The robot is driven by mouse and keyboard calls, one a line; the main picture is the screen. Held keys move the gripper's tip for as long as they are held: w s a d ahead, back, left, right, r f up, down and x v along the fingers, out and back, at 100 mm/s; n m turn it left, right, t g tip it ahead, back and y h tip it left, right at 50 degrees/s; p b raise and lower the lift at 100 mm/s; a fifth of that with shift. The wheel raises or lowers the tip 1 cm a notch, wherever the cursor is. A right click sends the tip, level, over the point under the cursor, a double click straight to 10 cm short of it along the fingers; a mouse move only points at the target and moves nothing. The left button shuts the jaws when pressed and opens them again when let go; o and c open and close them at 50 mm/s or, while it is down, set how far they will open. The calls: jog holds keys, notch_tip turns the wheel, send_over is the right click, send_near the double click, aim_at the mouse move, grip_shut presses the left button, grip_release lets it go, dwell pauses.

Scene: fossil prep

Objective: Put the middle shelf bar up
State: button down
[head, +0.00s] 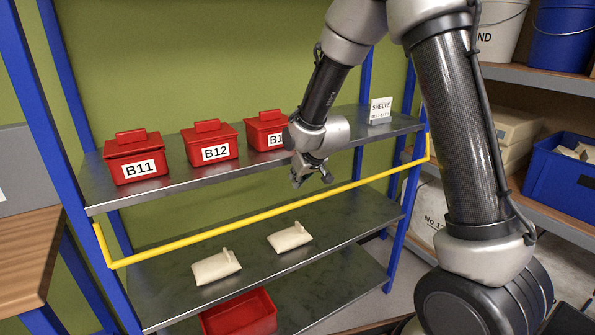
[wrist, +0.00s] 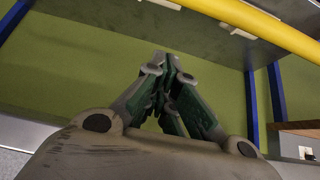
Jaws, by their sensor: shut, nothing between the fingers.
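The yellow middle shelf bar (head: 255,216) runs across the front of the middle shelf (head: 170,284), with its bent ends at the blue posts. It appears lowered, with its long part below its end mounts. My gripper (head: 312,182) is shut and empty. In the head view it appears just above the bar, right of its middle, with a visible gap. In the wrist view the bar (wrist: 265,27) crosses the top right corner, apart from the closed fingers (wrist: 170,65).
Red bins B11 (head: 135,168), B12 (head: 211,153) and a third partly hidden bin (head: 265,118) stand on the upper shelf with a small white sign (head: 380,105). Two cream bags (head: 216,268) (head: 290,238) lie on the middle shelf. A red tray (head: 240,314) is below.

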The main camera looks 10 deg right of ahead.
jog(key=shift+s+d+f, duration=0.15)
jog(key=shift+s+f, duration=0.15)
jog(key=shift+s, duration=0.25)
jog(key=shift+s+d+f, duration=0.2)
jog(key=shift+s+f, duration=0.1)
jog(key=shift+s, duration=0.3)
jog(key=shift+s+d+f, duration=0.15)
jog(key=shift+s+f, duration=0.15)
jog(key=shift+s, duration=0.25)
jog(key=shift+g, duration=0.6)
jog(key=shift+s, duration=0.1)
